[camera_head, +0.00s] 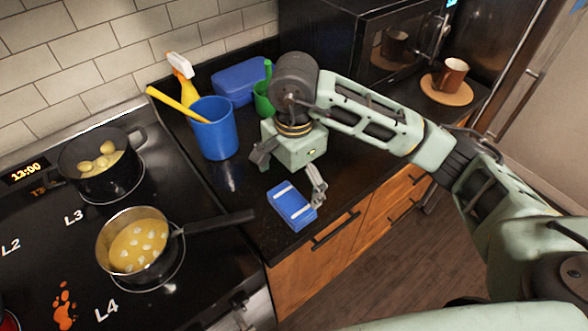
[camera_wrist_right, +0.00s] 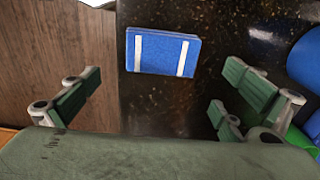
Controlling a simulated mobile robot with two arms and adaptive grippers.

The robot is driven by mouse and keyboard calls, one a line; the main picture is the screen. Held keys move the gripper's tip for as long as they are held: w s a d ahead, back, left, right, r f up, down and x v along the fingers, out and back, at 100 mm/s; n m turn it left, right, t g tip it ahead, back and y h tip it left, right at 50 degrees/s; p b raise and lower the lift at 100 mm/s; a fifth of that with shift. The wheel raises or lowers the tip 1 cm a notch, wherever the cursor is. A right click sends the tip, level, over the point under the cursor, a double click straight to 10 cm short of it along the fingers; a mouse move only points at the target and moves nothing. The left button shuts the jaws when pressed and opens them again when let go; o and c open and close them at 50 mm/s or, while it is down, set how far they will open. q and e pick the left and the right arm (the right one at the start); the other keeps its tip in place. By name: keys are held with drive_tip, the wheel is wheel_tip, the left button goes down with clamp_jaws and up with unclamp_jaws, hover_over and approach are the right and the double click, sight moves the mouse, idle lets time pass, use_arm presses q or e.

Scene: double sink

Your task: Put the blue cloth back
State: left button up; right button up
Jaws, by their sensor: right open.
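The blue cloth (camera_head: 291,206) is a folded pad with two white stripes. It lies flat on the black counter near its front edge. In the right wrist view the cloth (camera_wrist_right: 163,53) shows whole, just beyond the fingers and between their two sides. My right gripper (camera_head: 288,178) is open and empty, above the counter and just behind the cloth. It also shows in the right wrist view (camera_wrist_right: 160,95) with its fingers wide apart. The two are not touching. My left gripper is not in view.
A blue bucket (camera_head: 214,130), a spray bottle (camera_head: 182,72), a blue box (camera_head: 240,80) and a green container (camera_head: 263,98) stand behind the gripper. A pan (camera_head: 138,245) and a pot (camera_head: 100,168) sit on the stove at left. A mug (camera_head: 451,76) is at right.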

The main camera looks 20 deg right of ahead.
sight(294, 201)
wheel_tip(294, 201, up, 6)
drive_tip(key=shift+f, duration=0.15)
drive_tip(key=shift+s, duration=0.1)
idle(0.5)
